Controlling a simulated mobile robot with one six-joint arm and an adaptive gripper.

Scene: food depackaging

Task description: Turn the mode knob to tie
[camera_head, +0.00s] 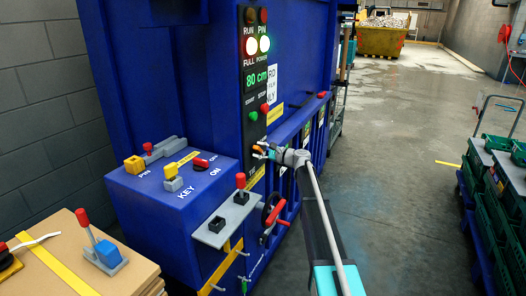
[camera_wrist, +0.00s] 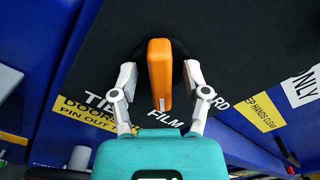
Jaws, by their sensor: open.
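The mode knob (camera_wrist: 159,70) is an orange bar handle on the black panel. In the wrist view its lower end points toward the FILM label (camera_wrist: 166,119). The TIE label (camera_wrist: 97,101) is to its left, and a partly hidden label ending in "ARD" is to its right. My gripper (camera_wrist: 160,78) is open, with one finger on each side of the knob and a visible gap on both sides. In the head view my gripper (camera_head: 264,152) is at the lower part of the blue machine's black panel, where the orange knob (camera_head: 257,149) shows only small.
Above the knob are green and red buttons (camera_head: 253,115) and an 80 cm display (camera_head: 256,77). Green crates (camera_head: 510,205) are at the right; the floor between is open.

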